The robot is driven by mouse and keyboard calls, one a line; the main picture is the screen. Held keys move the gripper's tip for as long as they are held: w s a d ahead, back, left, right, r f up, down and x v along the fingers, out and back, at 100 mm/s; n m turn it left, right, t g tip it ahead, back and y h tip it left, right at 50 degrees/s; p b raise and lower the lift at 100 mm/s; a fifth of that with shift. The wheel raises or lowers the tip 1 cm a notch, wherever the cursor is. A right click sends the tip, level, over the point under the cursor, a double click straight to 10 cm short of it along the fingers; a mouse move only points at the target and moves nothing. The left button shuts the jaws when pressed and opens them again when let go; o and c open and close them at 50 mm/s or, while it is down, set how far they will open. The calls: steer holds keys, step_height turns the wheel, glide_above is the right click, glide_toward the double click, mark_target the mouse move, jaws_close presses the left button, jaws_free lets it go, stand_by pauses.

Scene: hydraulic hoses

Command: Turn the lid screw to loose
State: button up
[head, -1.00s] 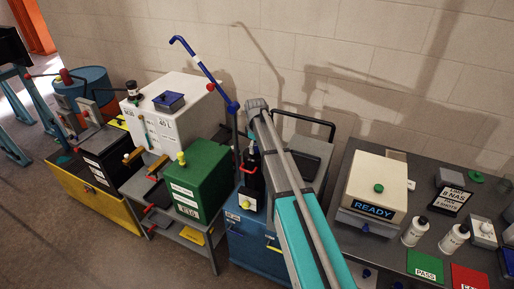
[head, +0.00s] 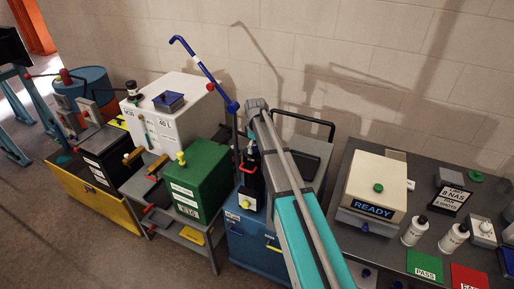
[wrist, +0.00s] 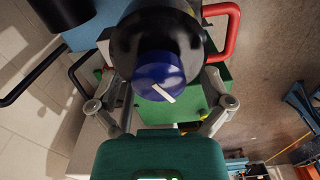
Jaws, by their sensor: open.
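A blue round knob with a white line across its face (wrist: 160,76) sits in front of a dark cylindrical body (wrist: 158,30) in the wrist view. It looks like the lid screw, but I cannot confirm this. The white line is tilted, running down to the right. My gripper (wrist: 160,88) is open, with one grey finger on each side of the knob. Gaps show between the fingers and the knob, and I see no contact. In the head view my arm runs up the middle; I cannot make out the gripper or the knob there.
A red handle (wrist: 234,32) curves close to the right of the dark body. In the head view, a green box (head: 200,178) and a white tank (head: 180,112) stand left of my arm. A bench (head: 345,180) with a "READY" device (head: 375,188) stands right.

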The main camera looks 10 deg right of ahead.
mark_target(256, 146)
steer(key=shift+r, duration=0.1)
step_height(256, 146, up, 3)
steer(key=m+p, duration=0.1)
steer(key=m, duration=0.1)
steer(key=m+p, duration=0.2)
steer(key=shift+w+r+m+p, duration=0.15)
steer(key=shift+m+p, duration=0.15)
steer(key=shift+m, duration=0.1)
step_height(256, 146, up, 3)
steer(key=m+p, duration=0.3)
steer(key=m, duration=0.2)
steer(key=shift+r, duration=0.2)
step_height(256, 146, up, 6)
steer(key=m+p, duration=0.6)
steer(key=m, duration=0.5)
steer(key=shift+a+f, duration=0.1)
steer(key=shift+f, duration=0.05)
step_height(256, 146, down, 13)
steer(key=b, duration=1.3)
steer(key=shift+f, duration=0.2)
